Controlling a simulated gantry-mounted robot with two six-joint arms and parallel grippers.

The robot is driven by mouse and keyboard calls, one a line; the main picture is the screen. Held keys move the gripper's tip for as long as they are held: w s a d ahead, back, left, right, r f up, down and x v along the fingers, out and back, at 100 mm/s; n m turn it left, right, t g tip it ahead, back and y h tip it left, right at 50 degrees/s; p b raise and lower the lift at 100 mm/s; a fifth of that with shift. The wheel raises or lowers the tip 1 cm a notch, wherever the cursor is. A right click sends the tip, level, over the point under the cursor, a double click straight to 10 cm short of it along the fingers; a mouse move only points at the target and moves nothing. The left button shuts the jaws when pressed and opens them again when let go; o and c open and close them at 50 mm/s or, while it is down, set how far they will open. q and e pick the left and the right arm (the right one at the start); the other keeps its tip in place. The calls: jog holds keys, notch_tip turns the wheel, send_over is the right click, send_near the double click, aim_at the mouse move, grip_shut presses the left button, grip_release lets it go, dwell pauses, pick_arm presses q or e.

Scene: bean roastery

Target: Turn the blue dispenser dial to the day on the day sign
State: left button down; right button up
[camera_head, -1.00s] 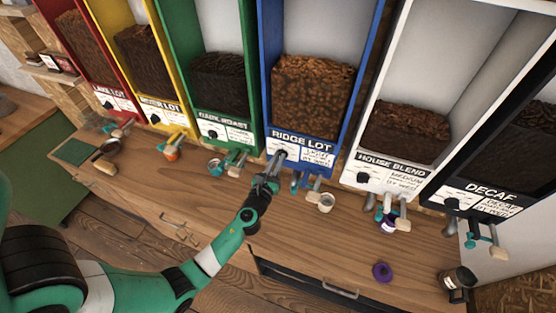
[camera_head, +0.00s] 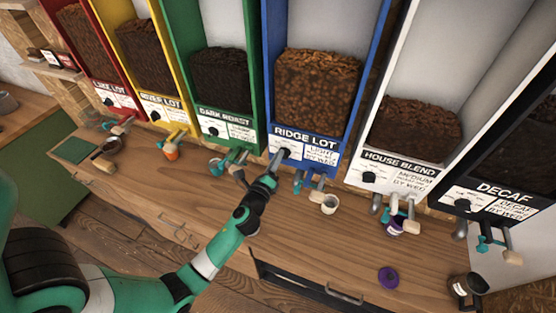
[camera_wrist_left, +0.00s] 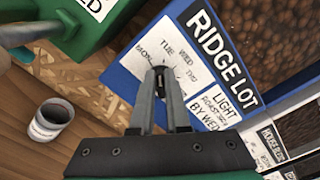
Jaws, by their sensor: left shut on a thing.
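The blue dispenser (camera_head: 332,140), labelled RIDGE LOT, stands mid-row in the head view. Its white dial face (camera_wrist_left: 193,62) shows in the left wrist view with day names, TUE and WED readable among them. The small dark dial knob (camera_wrist_left: 159,72) sits between the fingertips of my left gripper (camera_wrist_left: 160,78), which is shut on it. In the head view my left gripper (camera_head: 281,158) reaches up to the dispenser's front panel and hides the knob. Which day the knob points at is hidden. No day sign is clearly readable. My right gripper is not in view.
Green (camera_head: 222,110) and white (camera_head: 402,160) dispensers flank the blue one, each with its own black dial. Spouts and levers stick out below them.

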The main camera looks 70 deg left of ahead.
pick_arm(q)
jog(key=n, duration=0.1)
jog(key=n+b, duration=0.1)
jog(key=n, duration=0.1)
jog(key=n+b, duration=0.1)
jog(key=n, duration=0.1)
jog(key=shift+s+a+f, duration=0.1)
jog(key=shift+f, duration=0.2)
jog(key=shift+n, duration=0.3)
jog(key=c, duration=0.9)
grip_release()
jog(key=b+v, duration=0.2)
jog(key=v, duration=0.9)
jog(key=shift+s+d, duration=0.25)
